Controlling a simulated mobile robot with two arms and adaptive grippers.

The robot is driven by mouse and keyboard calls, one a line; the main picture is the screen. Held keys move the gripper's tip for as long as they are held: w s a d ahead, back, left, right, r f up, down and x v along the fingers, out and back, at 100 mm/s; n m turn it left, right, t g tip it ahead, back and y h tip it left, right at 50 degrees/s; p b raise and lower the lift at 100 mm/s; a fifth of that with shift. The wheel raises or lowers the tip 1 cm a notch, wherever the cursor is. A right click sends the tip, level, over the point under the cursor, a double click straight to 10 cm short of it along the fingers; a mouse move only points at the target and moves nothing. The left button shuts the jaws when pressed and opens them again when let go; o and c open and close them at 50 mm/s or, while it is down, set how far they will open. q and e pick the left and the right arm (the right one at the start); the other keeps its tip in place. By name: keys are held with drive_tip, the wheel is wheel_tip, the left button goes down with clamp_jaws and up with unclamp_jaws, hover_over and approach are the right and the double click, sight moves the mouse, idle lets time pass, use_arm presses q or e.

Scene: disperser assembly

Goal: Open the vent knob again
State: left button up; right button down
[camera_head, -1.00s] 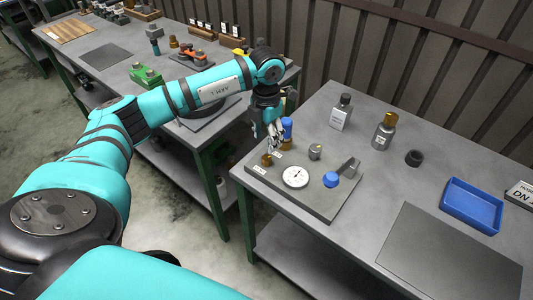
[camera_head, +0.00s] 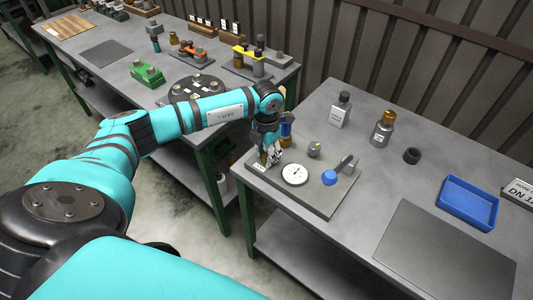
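A grey panel (camera_head: 318,205) on the right bench carries several fittings. A small brass knob (camera_head: 264,158) at its left corner is mostly hidden by my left gripper (camera_head: 270,160); I cannot read its label to confirm it is the vent knob. The gripper points down with its fingers at this knob; whether they touch it or are closed on it cannot be told. Also on the panel are a blue-topped brass fitting (camera_head: 286,132), a grey knob (camera_head: 314,149), a white round dial (camera_head: 294,174) and a blue knob (camera_head: 329,177) beside a grey lever. My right gripper is not in view.
Behind the panel stand a grey bottle (camera_head: 341,110), a brass-capped bottle (camera_head: 383,129) and a black ring (camera_head: 412,156). A blue tray (camera_head: 468,204) and a dark flat mat (camera_head: 446,252) lie to the right. A gap separates this bench from the left one.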

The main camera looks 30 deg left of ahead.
use_arm(q)
clamp_jaws()
drive_tip(key=shift+n, duration=0.3)
drive_tip(key=n, duration=0.4)
drive_tip(key=shift+b, duration=0.4)
drive_tip(key=n, duration=0.5)
drive_tip(key=shift+n, duration=0.4)
drive_tip(key=n, duration=0.5)
drive_tip(key=shift+r+n, duration=0.1)
drive_tip(key=shift+n, duration=0.2)
drive_tip(key=n+p, duration=0.1)
drive_tip(key=n, duration=0.4)
drive_tip(key=shift+w+n, duration=0.1)
drive_tip(key=shift+n, duration=0.3)
